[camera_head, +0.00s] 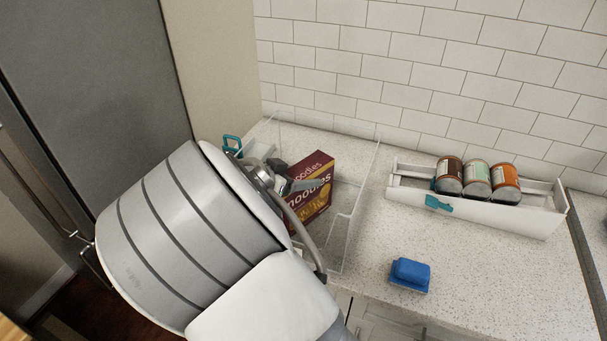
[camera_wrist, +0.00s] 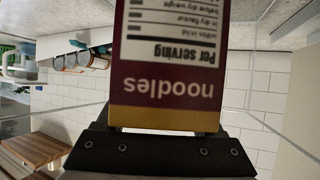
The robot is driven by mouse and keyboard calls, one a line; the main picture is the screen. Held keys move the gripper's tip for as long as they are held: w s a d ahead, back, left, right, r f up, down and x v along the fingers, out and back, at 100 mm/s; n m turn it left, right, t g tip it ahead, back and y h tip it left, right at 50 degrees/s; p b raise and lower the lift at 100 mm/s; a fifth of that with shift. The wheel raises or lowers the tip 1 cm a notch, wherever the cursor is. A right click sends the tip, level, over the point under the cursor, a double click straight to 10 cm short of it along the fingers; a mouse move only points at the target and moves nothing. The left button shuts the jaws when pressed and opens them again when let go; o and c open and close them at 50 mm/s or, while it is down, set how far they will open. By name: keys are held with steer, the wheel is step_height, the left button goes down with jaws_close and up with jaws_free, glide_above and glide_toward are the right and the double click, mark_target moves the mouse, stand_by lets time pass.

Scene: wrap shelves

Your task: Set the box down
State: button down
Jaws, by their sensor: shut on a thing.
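The box is a dark red noodles box (camera_head: 318,205) with yellow at its base. In the head view it stands nearly upright, slightly tilted, within the outline of a clear-walled tray (camera_head: 345,240) on the counter. My gripper (camera_head: 293,187) comes in from the left and is shut on the box; my arm hides much of the fingers. In the wrist view the box (camera_wrist: 168,75) fills the middle, upside down, between the dark jaws of my gripper (camera_wrist: 165,135). I cannot tell whether its bottom touches the tray.
A white tray (camera_head: 470,212) with several cans (camera_head: 477,178) stands to the right. A blue sponge-like block (camera_head: 409,274) lies on the speckled counter (camera_head: 490,290). A tiled wall (camera_head: 440,85) closes the back. A teal clip-like thing (camera_head: 231,143) shows at the tray's left.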

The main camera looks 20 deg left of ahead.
steer(key=shift+f+b, duration=0.3)
jaws_free()
steer(key=shift+r, duration=0.1)
steer(key=shift+r+p, duration=0.15)
steer(key=shift+p, duration=0.2)
steer(key=b+v, duration=0.1)
steer(key=v, duration=1.1)
steer(key=shift+s, duration=0.1)
